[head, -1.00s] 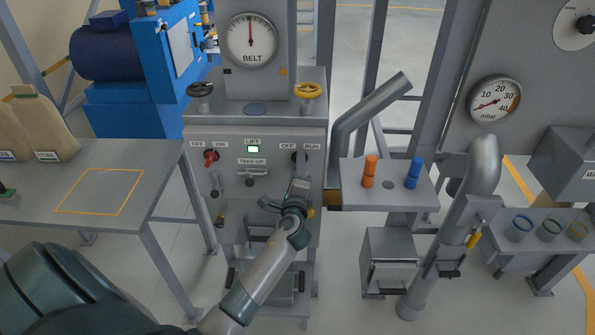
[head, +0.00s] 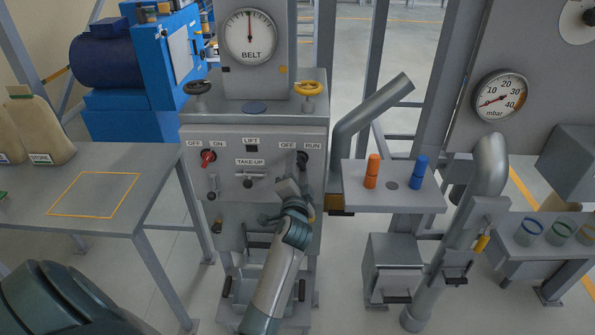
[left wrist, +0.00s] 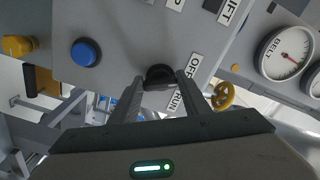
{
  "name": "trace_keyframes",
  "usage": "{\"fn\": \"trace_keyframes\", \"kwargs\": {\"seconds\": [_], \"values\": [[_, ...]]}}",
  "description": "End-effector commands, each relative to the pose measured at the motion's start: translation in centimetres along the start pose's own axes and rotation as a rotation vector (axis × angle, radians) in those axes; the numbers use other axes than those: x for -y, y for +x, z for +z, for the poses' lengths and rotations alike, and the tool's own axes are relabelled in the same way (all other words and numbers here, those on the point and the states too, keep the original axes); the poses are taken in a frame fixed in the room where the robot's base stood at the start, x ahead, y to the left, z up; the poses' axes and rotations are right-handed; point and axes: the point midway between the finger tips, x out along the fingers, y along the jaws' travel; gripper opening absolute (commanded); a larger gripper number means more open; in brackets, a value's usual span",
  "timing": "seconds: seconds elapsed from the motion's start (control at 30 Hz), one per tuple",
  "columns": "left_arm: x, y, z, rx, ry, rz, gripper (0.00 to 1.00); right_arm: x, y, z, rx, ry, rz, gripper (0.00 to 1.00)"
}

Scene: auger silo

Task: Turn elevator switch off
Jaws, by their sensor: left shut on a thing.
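The black OFF/RUN switch knob (head: 302,158) is at the right of the grey control panel (head: 230,137), right of the LIFT lamp (head: 252,149), which is dark. My left gripper (head: 299,178) reaches up to this knob from below. In the left wrist view the black knob (left wrist: 160,73) sits between the two fingertips of my left gripper (left wrist: 161,82), which is shut on it. The OFF label (left wrist: 195,66) and the RUN label (left wrist: 178,100) show beside it. The knob's exact angle is hard to tell. My right gripper is not in view.
A red OFF/ON switch (head: 208,158) and a TAKE-UP handle (head: 248,182) are on the same panel. A yellow handwheel (head: 308,88) stands above. A blue button (left wrist: 85,52) is near the gripper. A shelf with orange (head: 372,171) and blue (head: 419,172) pegs is to the right.

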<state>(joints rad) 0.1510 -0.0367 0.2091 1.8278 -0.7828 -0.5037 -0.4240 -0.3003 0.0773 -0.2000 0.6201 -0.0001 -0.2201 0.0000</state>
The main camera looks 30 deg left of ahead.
Motion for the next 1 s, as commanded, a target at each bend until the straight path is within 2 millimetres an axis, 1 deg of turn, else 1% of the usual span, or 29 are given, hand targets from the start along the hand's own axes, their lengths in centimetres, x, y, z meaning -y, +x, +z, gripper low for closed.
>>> {"fn": "trace_keyframes", "kwargs": {"seconds": [0.03, 0.2, 0.53, 0.57, 0.6, 0.63, 1.0], "values": [[-0.25, -0.05, 0.14, 0.003, -0.013, 0.003, 0.2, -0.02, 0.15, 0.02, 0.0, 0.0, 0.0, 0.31], [-0.23, -0.05, 0.12, 0.003, -0.037, 0.004, 0.2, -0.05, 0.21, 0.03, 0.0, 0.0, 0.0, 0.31], [-0.22, -0.05, 0.09, 0.002, -0.041, 0.004, 0.2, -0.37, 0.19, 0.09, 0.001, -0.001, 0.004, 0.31], [-0.22, -0.05, 0.09, 0.002, -0.041, 0.004, 0.47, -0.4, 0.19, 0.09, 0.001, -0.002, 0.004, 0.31], [-0.22, -0.05, 0.09, 0.002, -0.04, 0.004, 0.57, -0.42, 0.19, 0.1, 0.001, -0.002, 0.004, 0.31], [-0.21, -0.05, 0.08, 0.002, -0.04, 0.004, 0.61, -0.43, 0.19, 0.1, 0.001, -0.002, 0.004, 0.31], [-0.06, 0.01, 0.03, 0.001, -0.038, 0.001, 0.61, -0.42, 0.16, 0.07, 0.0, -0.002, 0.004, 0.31]]}}
